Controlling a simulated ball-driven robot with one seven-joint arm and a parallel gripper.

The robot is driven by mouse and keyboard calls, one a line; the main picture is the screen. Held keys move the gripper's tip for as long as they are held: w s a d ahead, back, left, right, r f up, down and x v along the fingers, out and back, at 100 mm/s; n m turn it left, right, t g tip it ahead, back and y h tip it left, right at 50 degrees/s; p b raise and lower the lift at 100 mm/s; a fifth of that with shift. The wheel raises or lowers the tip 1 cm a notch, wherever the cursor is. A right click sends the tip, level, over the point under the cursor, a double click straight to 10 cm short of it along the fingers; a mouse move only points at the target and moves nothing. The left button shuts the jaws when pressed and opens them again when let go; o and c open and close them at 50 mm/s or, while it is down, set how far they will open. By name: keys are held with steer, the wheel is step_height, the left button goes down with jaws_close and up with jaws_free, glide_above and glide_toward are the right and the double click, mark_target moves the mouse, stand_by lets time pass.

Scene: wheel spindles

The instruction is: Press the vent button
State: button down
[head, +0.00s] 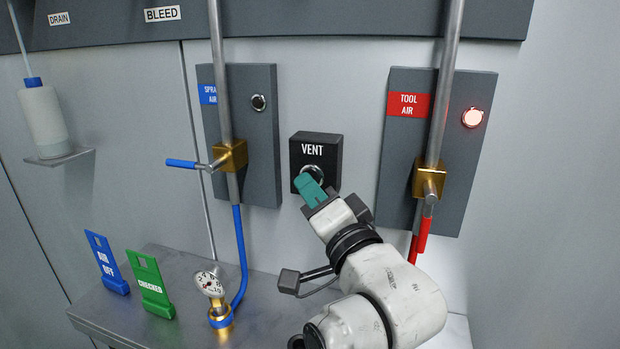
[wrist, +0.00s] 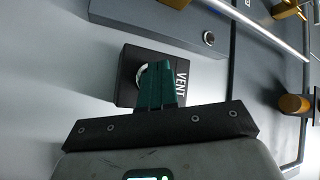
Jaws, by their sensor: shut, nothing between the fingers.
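The vent box (head: 328,142) is a small black box on the wall, labelled VENT in white. Its round, metal-rimmed vent button (head: 313,170) is partly covered by my gripper (head: 307,184). My gripper is shut and empty, its teal fingertips at the button. In the wrist view the vent box (wrist: 128,68) shows turned, and the fingers (wrist: 152,78) overlap the button (wrist: 141,74), hiding most of it. I cannot tell whether the fingertips touch the button or whether it is pressed in.
A spray air panel (head: 262,150) with blue-handled valve (head: 183,163) is left; a tool air panel (head: 395,150) with lit red lamp (head: 472,117) and red handle (head: 423,235) is right. A shelf below holds a gauge (head: 209,284), blue tag (head: 106,262) and green tag (head: 149,284).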

steer(key=shift+s, duration=0.1)
steer(key=shift+s+a, duration=0.25)
steer(key=shift+s, duration=0.4)
steer(key=s, duration=0.1)
steer(key=s+a, duration=0.1)
steer(key=s, duration=0.1)
steer(key=s+a, duration=0.1)
steer(key=shift+s, duration=0.3)
stand_by(0.7)
